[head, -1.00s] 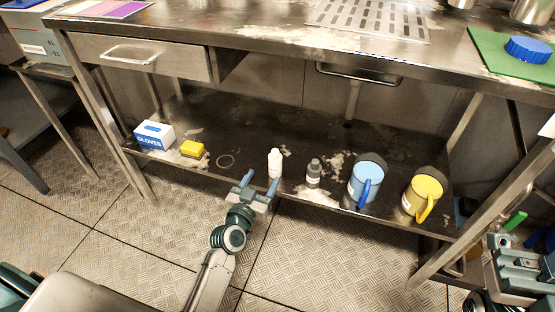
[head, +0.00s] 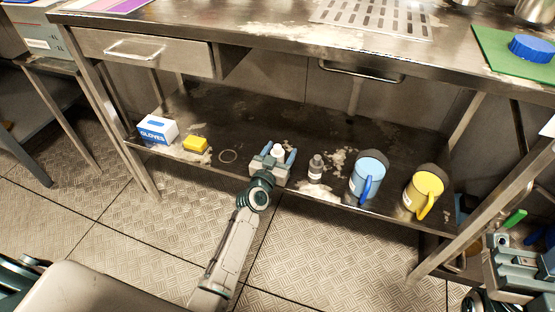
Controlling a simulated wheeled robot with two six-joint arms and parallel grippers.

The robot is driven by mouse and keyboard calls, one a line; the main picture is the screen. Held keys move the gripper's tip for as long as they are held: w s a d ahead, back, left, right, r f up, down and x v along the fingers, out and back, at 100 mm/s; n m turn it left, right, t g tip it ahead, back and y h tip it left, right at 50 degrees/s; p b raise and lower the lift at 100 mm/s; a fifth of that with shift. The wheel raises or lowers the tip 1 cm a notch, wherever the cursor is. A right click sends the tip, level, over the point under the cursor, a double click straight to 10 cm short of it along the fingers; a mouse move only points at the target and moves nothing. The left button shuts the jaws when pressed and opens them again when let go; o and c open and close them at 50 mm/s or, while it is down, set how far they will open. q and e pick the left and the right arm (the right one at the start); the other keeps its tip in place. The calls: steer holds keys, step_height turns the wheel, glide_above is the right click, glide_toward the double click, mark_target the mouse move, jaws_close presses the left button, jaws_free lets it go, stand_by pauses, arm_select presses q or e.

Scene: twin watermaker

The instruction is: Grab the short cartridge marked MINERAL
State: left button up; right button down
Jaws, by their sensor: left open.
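A white cartridge-like bottle (head: 278,150) stands upright on the lower shelf, near its front edge. My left gripper (head: 277,158) is open, with one blue finger on each side of the bottle; its lower part is hidden behind the gripper. I cannot tell whether the fingers touch it. A shorter grey cartridge-like bottle (head: 316,167) with a dark top and a pale band stands to the right, clear of the gripper. No MINERAL marking is readable on either one. My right gripper (head: 515,255) is partly in view at the lower right edge; its jaws are unclear.
Blue (head: 367,178) and yellow (head: 423,193) mugs stand farther right on the shelf. A gloves box (head: 158,129), a yellow block (head: 195,144) and a ring (head: 228,156) lie left. The tabletop overhangs the shelf, with table legs at both sides. The shelf's back is clear.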

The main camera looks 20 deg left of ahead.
arm_select(q)
steer(key=c, duration=1.1)
steer(key=shift+c, duration=0.2)
steer(key=shift+r, duration=0.1)
